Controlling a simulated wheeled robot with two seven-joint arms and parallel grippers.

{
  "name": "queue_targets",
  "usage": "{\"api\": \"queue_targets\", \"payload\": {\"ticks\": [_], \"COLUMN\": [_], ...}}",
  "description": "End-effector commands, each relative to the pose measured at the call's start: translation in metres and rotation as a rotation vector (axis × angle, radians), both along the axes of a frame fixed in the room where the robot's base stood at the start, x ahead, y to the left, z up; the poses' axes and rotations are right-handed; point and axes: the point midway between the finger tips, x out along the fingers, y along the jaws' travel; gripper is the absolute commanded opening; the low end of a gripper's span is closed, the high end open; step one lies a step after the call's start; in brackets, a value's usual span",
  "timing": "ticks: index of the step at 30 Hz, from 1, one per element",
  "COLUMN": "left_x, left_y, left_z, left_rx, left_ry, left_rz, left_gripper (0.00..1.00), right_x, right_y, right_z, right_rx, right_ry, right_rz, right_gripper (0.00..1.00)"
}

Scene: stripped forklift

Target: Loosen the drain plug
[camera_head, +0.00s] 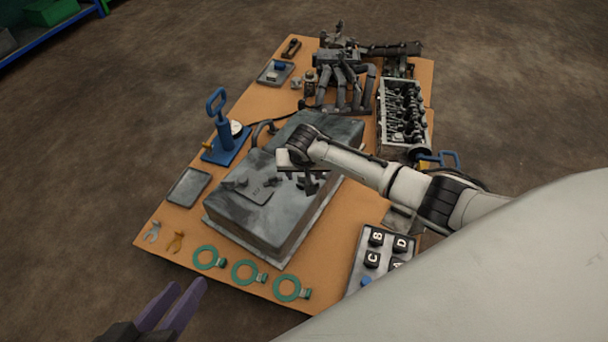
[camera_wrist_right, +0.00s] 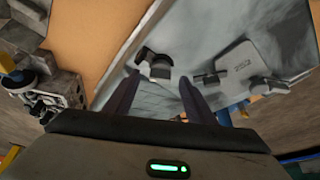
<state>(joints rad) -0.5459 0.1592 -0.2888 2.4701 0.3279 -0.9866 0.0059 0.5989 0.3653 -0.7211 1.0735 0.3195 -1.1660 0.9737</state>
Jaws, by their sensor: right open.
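A grey metal oil pan (camera_head: 235,215) lies upside down on the orange board, and its face fills much of the right wrist view (camera_wrist_right: 210,35). A small dark fitting, which may be the drain plug (camera_wrist_right: 158,67), stands on that face just beyond my right fingertips. My right gripper (camera_head: 307,184) is over the pan, open and empty, its two fingers (camera_wrist_right: 158,86) on either side of the fitting's line. In the head view my right gripper hides the fitting. My left gripper (camera_head: 180,295) is open and empty, off the board's front-left edge.
A raised marked plate (camera_wrist_right: 245,66) with dark fittings sits beside the plug. Green rings (camera_head: 248,272) lie along the front edge. A blue hand pump (camera_head: 220,135), a lettered block tray (camera_head: 372,255) and an engine head (camera_head: 403,115) surround the pan.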

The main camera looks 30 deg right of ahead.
Motion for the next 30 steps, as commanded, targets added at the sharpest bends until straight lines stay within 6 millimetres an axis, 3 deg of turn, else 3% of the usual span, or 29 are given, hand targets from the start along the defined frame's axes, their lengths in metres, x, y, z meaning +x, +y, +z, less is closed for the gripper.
{"api": "queue_targets", "payload": {"ticks": [11,14,20,25,30], "left_x": [0.0,0.0,0.0,0.0,0.0], "left_y": [-0.003,-0.002,-0.002,-0.002,-0.002], "left_z": [0.005,0.005,0.004,0.011,0.022], "left_rx": [-0.022,-0.022,-0.021,-0.019,-0.02], "left_ry": [-0.014,-0.014,-0.014,-0.011,-0.012], "left_rz": [-0.002,-0.002,-0.001,-0.001,-0.001], "left_gripper": [0.31,0.31,0.31,0.31,0.31], "right_x": [0.003,0.003,0.003,0.002,0.001], "right_y": [-0.001,-0.001,-0.001,-0.003,-0.006], "right_z": [-0.007,-0.007,-0.007,-0.004,-0.005], "right_rx": [0.001,0.0,0.001,0.0,0.001], "right_ry": [-0.001,0.0,0.0,0.001,0.001], "right_rz": [0.002,0.001,0.0,0.062,0.276], "right_gripper": [0.5,0.38,0.05,0.05,0.05]}}
